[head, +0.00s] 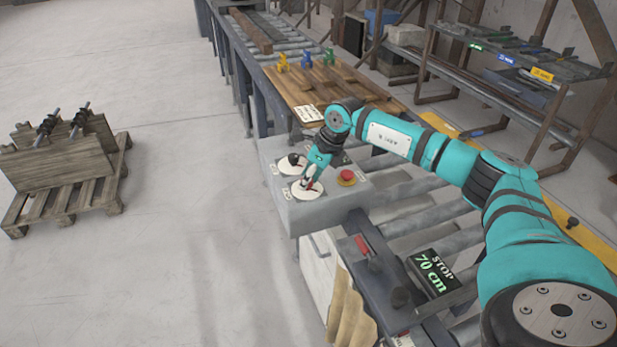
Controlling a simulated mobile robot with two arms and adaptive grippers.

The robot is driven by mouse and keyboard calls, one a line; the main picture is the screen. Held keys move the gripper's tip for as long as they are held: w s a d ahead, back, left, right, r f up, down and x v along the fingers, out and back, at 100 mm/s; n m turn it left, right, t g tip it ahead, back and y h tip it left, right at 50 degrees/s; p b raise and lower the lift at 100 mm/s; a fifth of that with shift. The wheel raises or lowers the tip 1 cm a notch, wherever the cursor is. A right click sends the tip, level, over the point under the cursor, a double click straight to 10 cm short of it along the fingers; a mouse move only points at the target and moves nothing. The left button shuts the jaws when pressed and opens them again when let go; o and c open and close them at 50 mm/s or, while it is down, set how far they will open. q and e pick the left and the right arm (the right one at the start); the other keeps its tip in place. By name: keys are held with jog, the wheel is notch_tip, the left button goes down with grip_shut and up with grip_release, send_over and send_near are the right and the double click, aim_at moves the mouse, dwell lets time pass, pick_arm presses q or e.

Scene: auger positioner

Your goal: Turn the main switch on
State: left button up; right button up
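A grey control box (325,212) stands beside the roller conveyor. Its top has two round white dials and a red push button (346,176) on a yellow base. The farther dial (283,164) carries a black knob. The nearer dial (298,194) lies under my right gripper (310,184), which points down at its middle and partly hides its knob. The labels beside the dials are too small to read, so I cannot tell which is the main switch. Whether the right fingers are open or shut on the knob is unclear. My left gripper is not in view.
A display (434,274) reading "STOP 70 cm" sits in front of the box, near a red-handled part (364,248). Behind the box is a wooden board (300,90) with yellow, blue and green clamps. A loaded pallet (75,205) stands left; the floor between is clear.

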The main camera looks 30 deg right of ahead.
grip_shut()
jog(key=n+y+b, duration=0.1)
jog(key=n+b, duration=0.1)
jog(key=n, duration=0.1)
jog(key=shift+w+f+g+b, duration=0.1)
jog(key=shift+g+b, duration=0.2)
jog(key=shift+b, duration=0.1)
jog(key=n+b, duration=0.1)
jog(key=n, duration=0.1)
jog(key=shift+d+n+g+y+b, duration=0.1)
jog(key=shift+n+g+y+b, duration=0.2)
jog(key=shift+g+b, duration=0.1)
jog(key=n+g+b, duration=0.1)
jog(key=n, duration=0.1)
jog(key=shift+w+n, duration=0.1)
jog(key=shift+n, duration=0.3)
jog(key=n+g, duration=0.1)
jog(key=n, duration=0.1)
jog(key=n+b, duration=0.1)
jog(key=n, duration=0.1)
jog(key=shift+w+n+g+y, duration=0.1)
jog(key=shift+n+g+y, duration=0.2)
jog(key=shift+g, duration=0.1)
jog(key=n+g, duration=0.1)
jog(key=n, duration=0.3)
jog(key=shift+r+n+g+h+b, duration=0.2)
jog(key=shift+n+g+h+b, duration=0.2)
jog(key=o, duration=1.1)
grip_release()
